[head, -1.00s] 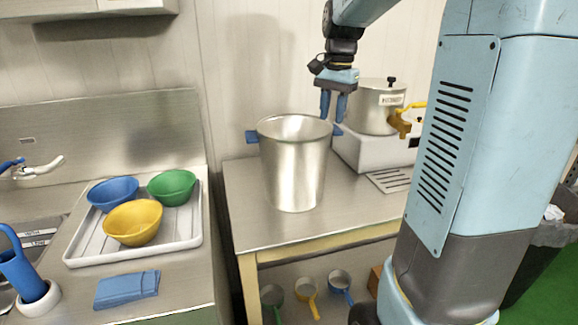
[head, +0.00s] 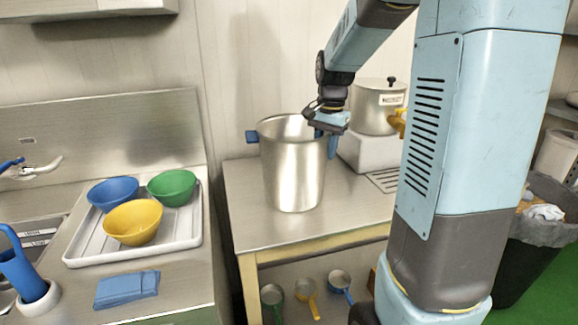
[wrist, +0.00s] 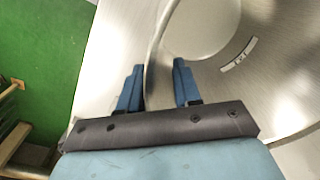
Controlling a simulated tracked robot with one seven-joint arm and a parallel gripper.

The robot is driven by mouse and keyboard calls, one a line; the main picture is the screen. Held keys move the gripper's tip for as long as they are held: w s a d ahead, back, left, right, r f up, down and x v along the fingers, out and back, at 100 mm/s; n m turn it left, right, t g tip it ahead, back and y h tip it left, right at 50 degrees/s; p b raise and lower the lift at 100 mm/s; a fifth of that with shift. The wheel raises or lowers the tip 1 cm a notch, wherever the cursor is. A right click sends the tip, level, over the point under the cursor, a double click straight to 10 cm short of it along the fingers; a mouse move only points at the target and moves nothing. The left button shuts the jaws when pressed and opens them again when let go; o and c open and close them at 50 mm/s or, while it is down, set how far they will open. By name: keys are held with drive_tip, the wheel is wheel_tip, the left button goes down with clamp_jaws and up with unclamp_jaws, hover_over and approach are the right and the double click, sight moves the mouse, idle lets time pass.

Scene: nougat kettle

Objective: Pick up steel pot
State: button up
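The tall steel pot (head: 294,172) stands upright on the steel-topped table, with a blue handle (head: 252,137) on its left. Its right handle is hidden behind my gripper. My gripper (head: 326,142) is at the pot's right rim, pointing down. In the wrist view the gripper (wrist: 158,68) is open, its two blue fingers apart. The pot's curved rim (wrist: 152,62) runs between them, with one finger on the outer side and one over the inside. I see a gap beside the rim and cannot tell whether either finger touches it.
A lidded steel kettle (head: 376,106) on a white base stands close behind at right. At left, a white tray (head: 190,240) holds blue, yellow and green bowls. Several small pans (head: 306,288) lie under the table (head: 245,228). A bin (head: 530,240) stands at far right.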

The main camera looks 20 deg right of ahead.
clamp_jaws()
idle(1.4)
